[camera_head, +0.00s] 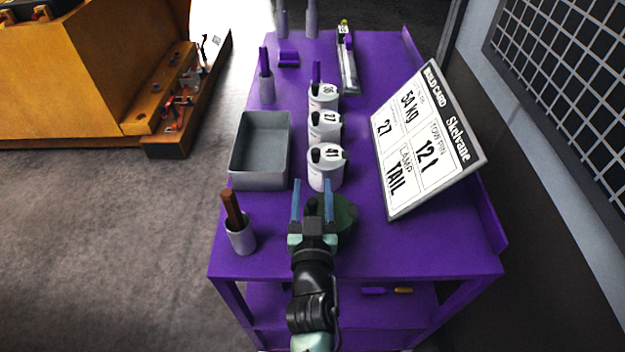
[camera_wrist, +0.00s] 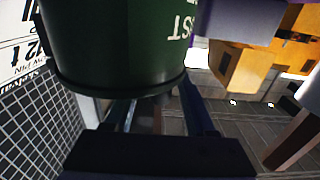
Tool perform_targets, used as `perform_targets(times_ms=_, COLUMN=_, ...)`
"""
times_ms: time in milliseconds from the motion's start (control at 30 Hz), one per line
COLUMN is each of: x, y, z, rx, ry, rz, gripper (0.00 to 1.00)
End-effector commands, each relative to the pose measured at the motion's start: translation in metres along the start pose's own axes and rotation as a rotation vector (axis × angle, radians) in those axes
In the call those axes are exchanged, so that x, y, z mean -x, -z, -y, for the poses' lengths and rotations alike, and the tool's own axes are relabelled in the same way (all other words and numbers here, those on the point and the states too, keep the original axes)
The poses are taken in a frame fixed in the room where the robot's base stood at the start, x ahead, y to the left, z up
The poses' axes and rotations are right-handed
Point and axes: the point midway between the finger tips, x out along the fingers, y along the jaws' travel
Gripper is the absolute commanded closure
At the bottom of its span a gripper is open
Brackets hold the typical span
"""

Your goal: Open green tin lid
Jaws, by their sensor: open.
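The green tin (camera_head: 345,213) stands on the purple bench near its front edge, partly hidden behind my gripper in the head view. In the wrist view the green tin (camera_wrist: 120,40) fills the upper middle, with pale lettering upside down and a dark rim at its lower edge. My gripper (camera_head: 312,186) is open, its two blue fingers apart and pointing toward the back of the bench. In the wrist view the fingers (camera_wrist: 160,112) reach toward the dark rim. I cannot tell whether they touch it. The lid's top is mostly hidden.
White numbered tins (camera_head: 326,168) stand in a row just behind. A grey tray (camera_head: 262,183) and a cup with a brown handle (camera_head: 241,238) are at left. A sloped build card (camera_head: 430,140) stands at right. The front right bench top is clear.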

Motion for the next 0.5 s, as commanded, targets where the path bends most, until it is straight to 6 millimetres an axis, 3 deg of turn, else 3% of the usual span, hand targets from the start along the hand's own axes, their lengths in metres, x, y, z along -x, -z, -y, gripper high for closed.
perform_targets(times_ms=467, x=-0.0085, y=-0.0001, z=-0.0001, rx=-0.001, ry=0.0, rz=0.0, gripper=0.44)
perform_targets(times_ms=500, x=-0.0085, y=-0.0001, z=-0.0001, rx=-0.001, ry=0.0, rz=0.0, gripper=0.49)
